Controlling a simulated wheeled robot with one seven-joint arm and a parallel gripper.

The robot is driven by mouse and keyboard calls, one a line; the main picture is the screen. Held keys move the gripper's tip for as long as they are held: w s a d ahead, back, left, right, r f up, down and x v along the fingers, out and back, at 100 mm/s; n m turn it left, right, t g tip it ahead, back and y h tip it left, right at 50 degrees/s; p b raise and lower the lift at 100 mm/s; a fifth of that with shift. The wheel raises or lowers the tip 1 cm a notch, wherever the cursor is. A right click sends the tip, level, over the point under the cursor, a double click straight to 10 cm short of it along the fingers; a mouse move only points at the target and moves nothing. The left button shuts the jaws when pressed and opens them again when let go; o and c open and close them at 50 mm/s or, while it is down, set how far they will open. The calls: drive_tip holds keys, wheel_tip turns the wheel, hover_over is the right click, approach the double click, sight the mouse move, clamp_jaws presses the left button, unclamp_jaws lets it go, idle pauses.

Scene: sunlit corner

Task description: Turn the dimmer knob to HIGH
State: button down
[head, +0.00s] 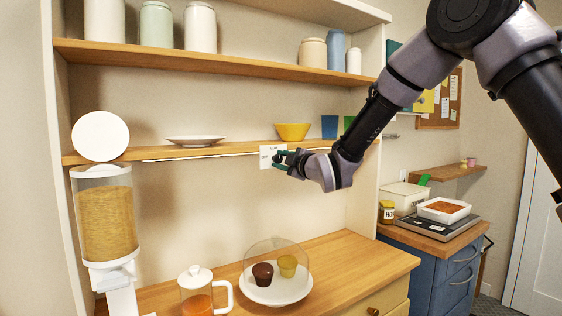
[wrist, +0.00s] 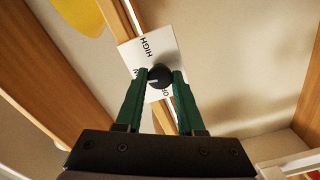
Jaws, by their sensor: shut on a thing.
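The dimmer knob (wrist: 159,77) is a small dark round knob on a white label plate (wrist: 152,50), seen in the wrist view. HIGH is printed on the plate beyond the knob; other lettering beside and below it is partly hidden by the fingers. A pale mark on the knob points roughly left in the picture, not at HIGH. My gripper (wrist: 160,75) has its green fingers shut on the knob, one on each side. In the head view the plate (head: 265,158) hangs at the middle shelf's front edge, with my gripper (head: 281,158) against it, hiding the knob.
On the counter below stand a glass-domed cake plate (head: 277,291), a teapot (head: 197,292) and a grain dispenser (head: 106,215).

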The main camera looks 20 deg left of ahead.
drive_tip(key=m, duration=0.3)
drive_tip(key=shift+m, duration=0.4)
drive_tip(key=m, duration=0.4)
drive_tip(key=shift+f+m, duration=0.1)
drive_tip(key=shift+m, duration=0.2)
drive_tip(key=m, duration=0.4)
drive_tip(key=shift+m, duration=1.7)
drive_tip(key=c, duration=0.5)
unclamp_jaws()
